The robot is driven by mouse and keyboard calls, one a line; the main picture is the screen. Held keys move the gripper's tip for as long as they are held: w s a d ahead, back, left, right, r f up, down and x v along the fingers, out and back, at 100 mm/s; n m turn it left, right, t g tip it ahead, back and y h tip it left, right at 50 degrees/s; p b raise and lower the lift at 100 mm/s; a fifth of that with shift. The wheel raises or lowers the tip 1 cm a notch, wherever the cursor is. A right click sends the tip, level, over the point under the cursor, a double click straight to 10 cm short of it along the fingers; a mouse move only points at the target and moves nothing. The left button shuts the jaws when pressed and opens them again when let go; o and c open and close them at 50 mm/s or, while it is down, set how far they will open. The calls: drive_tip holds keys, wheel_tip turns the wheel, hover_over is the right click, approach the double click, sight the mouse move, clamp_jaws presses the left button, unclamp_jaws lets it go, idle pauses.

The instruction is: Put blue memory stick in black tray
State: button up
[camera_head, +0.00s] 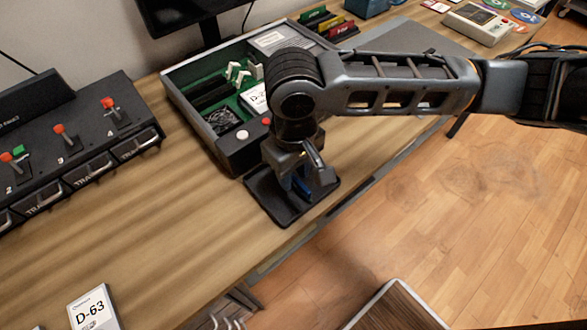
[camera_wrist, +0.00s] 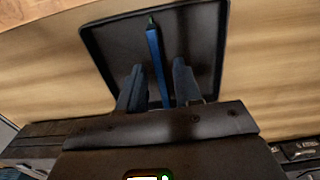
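The black tray (camera_head: 288,212) lies on the wooden table near its front edge. It also shows in the wrist view (camera_wrist: 205,40), below my gripper. The blue memory stick (camera_wrist: 155,62) is long and thin and shows against the tray's floor, between my fingers. In the head view only a bit of blue (camera_head: 303,188) shows under my gripper. My gripper (camera_wrist: 158,78) points down over the tray. Its two fingers stand apart, with a gap on each side of the stick. The stick appears to lie in the tray, its near end hidden by my gripper.
An open grey case (camera_head: 190,118) with a green interior stands just behind the tray. A black panel (camera_head: 75,140) with red-tipped levers is at the left.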

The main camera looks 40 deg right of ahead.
sight(294, 176)
drive_tip(key=shift+r, duration=0.1)
wheel_tip(294, 176, up, 12)
drive_tip(key=p, duration=0.1)
idle(0.4)
drive_tip(key=shift+r, duration=0.1)
